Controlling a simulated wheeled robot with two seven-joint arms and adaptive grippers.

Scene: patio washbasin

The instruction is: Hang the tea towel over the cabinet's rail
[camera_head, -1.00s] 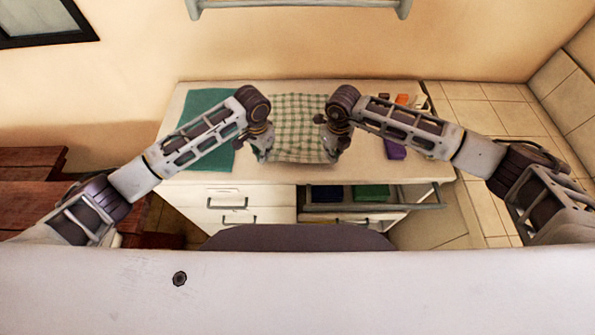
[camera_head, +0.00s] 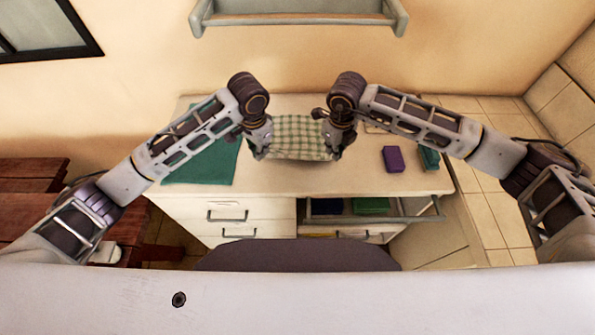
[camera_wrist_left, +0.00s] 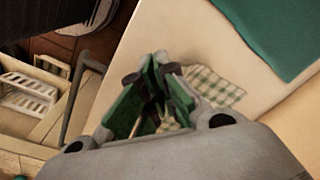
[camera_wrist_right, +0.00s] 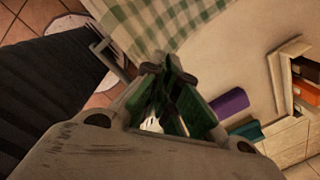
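The green-and-white checked tea towel (camera_head: 300,137) spans the gap between my two grippers above the white cabinet top (camera_head: 300,182). My left gripper (camera_head: 262,148) is shut on its left near corner; the towel also shows beside the fingers in the left wrist view (camera_wrist_left: 217,88). My right gripper (camera_head: 336,148) is shut on its right near corner; the right wrist view shows the towel (camera_wrist_right: 165,22) beyond the fingertips. The fingers hide the pinched corners. The grey rail (camera_head: 385,218) runs along the cabinet's front right, below and nearer than the towel.
A teal cloth (camera_head: 205,165) lies at the left of the top. A purple block (camera_head: 393,159) and a teal item (camera_head: 429,158) are at the right. Drawers (camera_head: 228,214) are front left; a green item (camera_head: 370,205) sits behind the rail. A wall shelf (camera_head: 300,19) is above.

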